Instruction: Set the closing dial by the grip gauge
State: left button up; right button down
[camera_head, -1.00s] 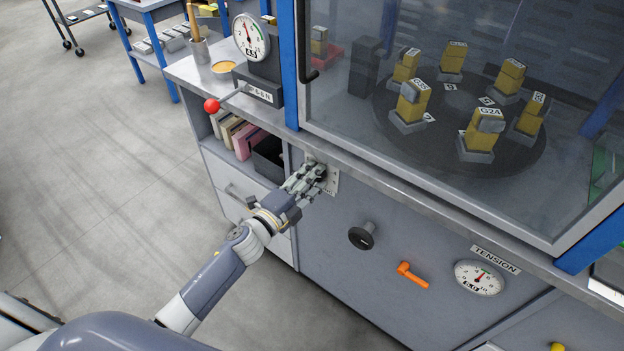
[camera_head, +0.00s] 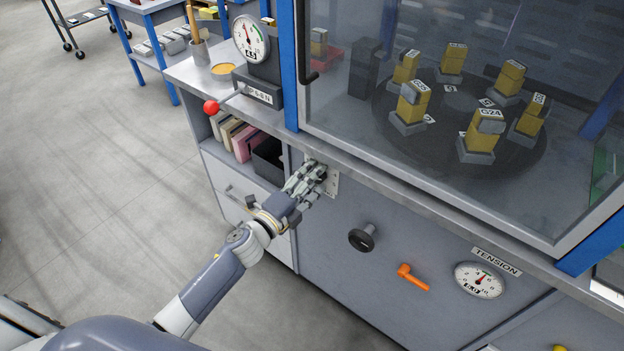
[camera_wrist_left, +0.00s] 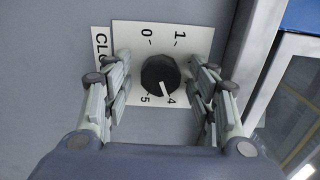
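The closing dial (camera_wrist_left: 160,76) is a round black knob on a white plate (camera_wrist_left: 178,35) with the figures 0, 1, 4 and 5 showing. Its white pointer is directed at the 4. My left gripper (camera_wrist_left: 158,68) is open, with one finger on each side of the dial and gaps to it. In the head view, my left gripper (camera_head: 308,184) is at the plate (camera_head: 332,181) on the cabinet front and hides the dial. A round white gauge (camera_head: 250,38) with a red needle stands on the counter; its small readout looks like 4.5. My right gripper is not in view.
A lever with a red ball (camera_head: 211,107) sticks out beside the gauge. On the cabinet front are a black knob (camera_head: 362,238), an orange handle (camera_head: 412,277) and a tension gauge (camera_head: 479,280). Glass encloses a turntable (camera_head: 462,100) with several yellow blocks. Floor on the left is clear.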

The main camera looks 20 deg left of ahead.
pick_arm(q)
jog(key=v, duration=1.2)
dwell(0.6)
jog(key=s+a+f+n+g+y+p, duration=0.15)
jog(key=s+f+n, duration=0.25)
jog(key=f, duration=0.6)
jog(key=s+a+f+n+g+y+b, duration=0.1)
jog(key=s+a+f+n+g+y, duration=0.2)
jog(key=f, duration=0.8)
jog(key=s+a+f+n+g+y+p, duration=0.1)
jog(key=s+f+n+g, duration=0.3)
jog(key=f, duration=0.6)
jog(key=s+d+f+n+g, duration=0.1)
jog(key=s+f+n+g, duration=0.1)
jog(key=s+f, duration=0.3)
jog(key=s+d+f+n+g, duration=0.1)
jog(key=s+f+n+g, duration=0.2)
jog(key=s, duration=1.1)
jog(key=s+d+f+n+g+p, duration=0.1)
jog(key=s+f+n+g, duration=0.1)
jog(key=s+f, duration=0.6)
jog(key=shift+s+n+y, duration=0.35)
jog(key=shift+s+n, duration=0.45)
jog(key=shift+s, duration=0.15)
